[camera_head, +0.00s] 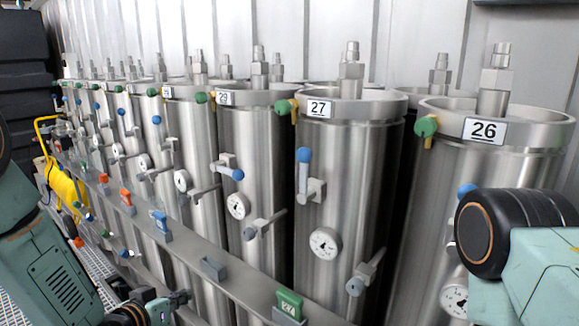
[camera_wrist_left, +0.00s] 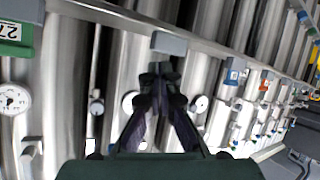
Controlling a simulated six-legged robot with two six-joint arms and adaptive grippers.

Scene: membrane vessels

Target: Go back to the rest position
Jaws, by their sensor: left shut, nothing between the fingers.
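My left gripper (camera_head: 180,299) is low in the head view, in front of the vessel row and near the metal rail. Its arm comes in from the lower left. In the left wrist view the two dark fingers of the left gripper (camera_wrist_left: 160,78) come together at their tips, with nothing between them. The tips are just below a grey block (camera_wrist_left: 169,43) on the rail in that picture; I cannot tell whether they touch it. My right arm shows at the right edge of the head view, but its gripper is out of view.
Steel vessels numbered 27 (camera_head: 345,215) and 26 (camera_head: 480,170) stand close by, with a long row receding left. Blue-handled valves (camera_head: 304,170) and gauges (camera_head: 325,242) stick out from them. A rail (camera_head: 245,285) carries a green tag (camera_head: 289,303). A yellow object (camera_head: 66,185) is far left.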

